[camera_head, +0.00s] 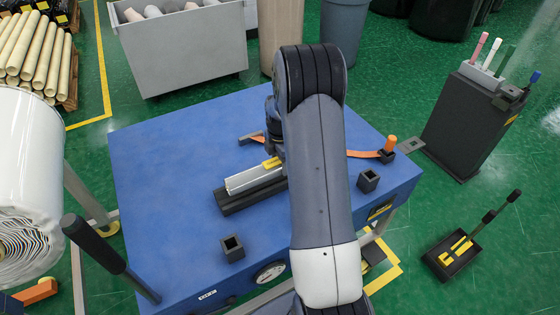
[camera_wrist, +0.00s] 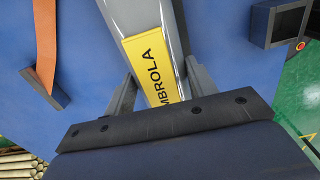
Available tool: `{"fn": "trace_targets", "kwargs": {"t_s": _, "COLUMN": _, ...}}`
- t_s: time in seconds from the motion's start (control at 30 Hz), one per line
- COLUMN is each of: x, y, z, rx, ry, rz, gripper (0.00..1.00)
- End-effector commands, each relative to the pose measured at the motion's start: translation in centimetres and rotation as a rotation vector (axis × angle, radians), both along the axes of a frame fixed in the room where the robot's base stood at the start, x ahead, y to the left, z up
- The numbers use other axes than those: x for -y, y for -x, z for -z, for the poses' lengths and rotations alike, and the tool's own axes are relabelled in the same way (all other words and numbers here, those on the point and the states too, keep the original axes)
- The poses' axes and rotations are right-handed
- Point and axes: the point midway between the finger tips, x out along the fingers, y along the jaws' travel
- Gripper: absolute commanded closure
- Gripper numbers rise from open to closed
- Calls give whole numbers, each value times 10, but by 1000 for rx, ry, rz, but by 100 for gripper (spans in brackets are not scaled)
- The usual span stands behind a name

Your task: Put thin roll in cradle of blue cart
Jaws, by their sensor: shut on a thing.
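My gripper (camera_wrist: 159,72) is shut on the roll, with one finger on each side at the label. In the head view my arm hides the gripper and the right end of the roll and cradle.
Orange straps lie on the cart top behind (camera_head: 250,138) and right (camera_head: 364,153) of the cradle. Small black square sockets stand near the front (camera_head: 232,248) and right (camera_head: 368,181). A large white wrapped roll (camera_head: 30,150) is at the left. The cart top's left side is clear.

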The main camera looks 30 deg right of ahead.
Motion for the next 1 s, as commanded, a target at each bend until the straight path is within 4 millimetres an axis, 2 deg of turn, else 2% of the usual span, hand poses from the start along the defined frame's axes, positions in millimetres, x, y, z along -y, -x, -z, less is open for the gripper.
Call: {"fn": "trace_targets", "kwargs": {"t_s": 1.0, "x": 0, "y": -1, "z": 19, "rx": 2, "ry": 1, "rz": 0, "gripper": 88}}
